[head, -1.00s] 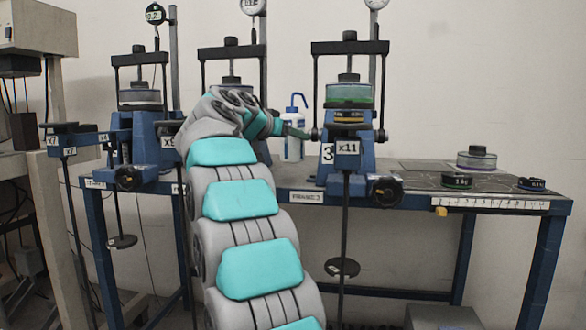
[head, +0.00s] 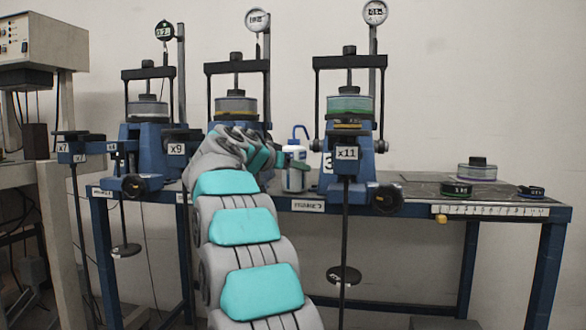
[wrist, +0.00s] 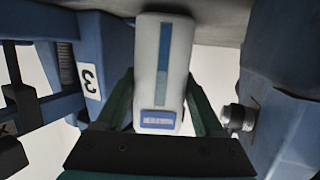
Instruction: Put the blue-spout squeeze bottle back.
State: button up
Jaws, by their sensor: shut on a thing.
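The blue-spout squeeze bottle (head: 297,153) stands upright between the middle and right lever frames in the head view. Its white body, with a blue stripe and a small label, fills the middle of the wrist view (wrist: 160,70). My gripper (head: 294,178) is shut on the bottle, with one dark green finger on each side of it in the wrist view (wrist: 159,95). The fingers cover part of its lower body in the head view. I cannot tell whether its base touches the bench.
The right lever frame (head: 352,170) and the middle one (head: 240,105) stand close on either side. A "3" plate (wrist: 90,85) is close at left in the wrist view.

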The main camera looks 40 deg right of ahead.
jog(key=shift+f, duration=0.1)
jog(key=o, duration=1)
jog(key=shift+r+p, duration=0.4)
jog(key=b+v, duration=0.1)
jog(key=v, duration=1.1)
jog(key=shift+f, duration=0.1)
